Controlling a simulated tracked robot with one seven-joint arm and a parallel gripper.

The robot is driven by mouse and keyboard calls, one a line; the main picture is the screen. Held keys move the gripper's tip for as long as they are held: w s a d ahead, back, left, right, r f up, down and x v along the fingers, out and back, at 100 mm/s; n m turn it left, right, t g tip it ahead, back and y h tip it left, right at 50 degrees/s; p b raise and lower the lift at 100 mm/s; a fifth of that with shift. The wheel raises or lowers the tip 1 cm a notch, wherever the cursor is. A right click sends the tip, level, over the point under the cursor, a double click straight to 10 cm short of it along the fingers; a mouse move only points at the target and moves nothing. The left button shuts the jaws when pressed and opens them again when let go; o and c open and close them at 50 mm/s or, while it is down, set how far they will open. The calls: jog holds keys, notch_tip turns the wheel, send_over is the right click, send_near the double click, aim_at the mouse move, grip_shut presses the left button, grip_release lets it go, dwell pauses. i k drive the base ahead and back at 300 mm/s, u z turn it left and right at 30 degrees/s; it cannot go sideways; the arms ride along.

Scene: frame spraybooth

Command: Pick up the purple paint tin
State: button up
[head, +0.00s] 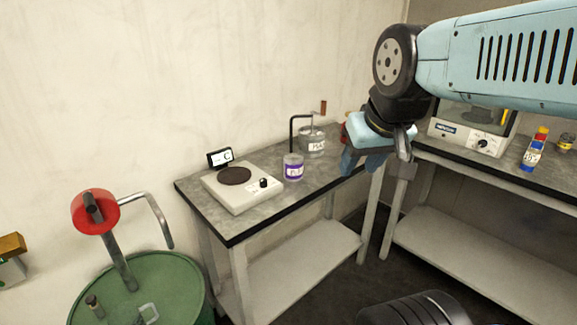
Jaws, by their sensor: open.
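The purple paint tin (293,167) is a small pale tin with a purple label. It stands upright on the grey-topped bench (250,216), right of a white hotplate-like device and near the bench's front edge. My gripper (361,165) hangs down from my light blue arm, to the right of the tin in the picture and apart from it. It is open, with no object seen between its fingers. The gripper covers part of the bench's right end and something red and orange behind it.
A white device with a dark round plate (235,175) stands left of the tin. A larger grey tin (312,142) with a bent dark rod beside it stands behind. A green drum (165,285) with a red-topped pump is at lower left. A second bench (500,175) holds a boxy instrument and bottles.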

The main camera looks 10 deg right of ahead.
aim_at(293, 163)
jog(key=u, duration=1.55)
jog(key=k, duration=0.9)
jog(key=z, duration=1.2)
jog(key=i, duration=1)
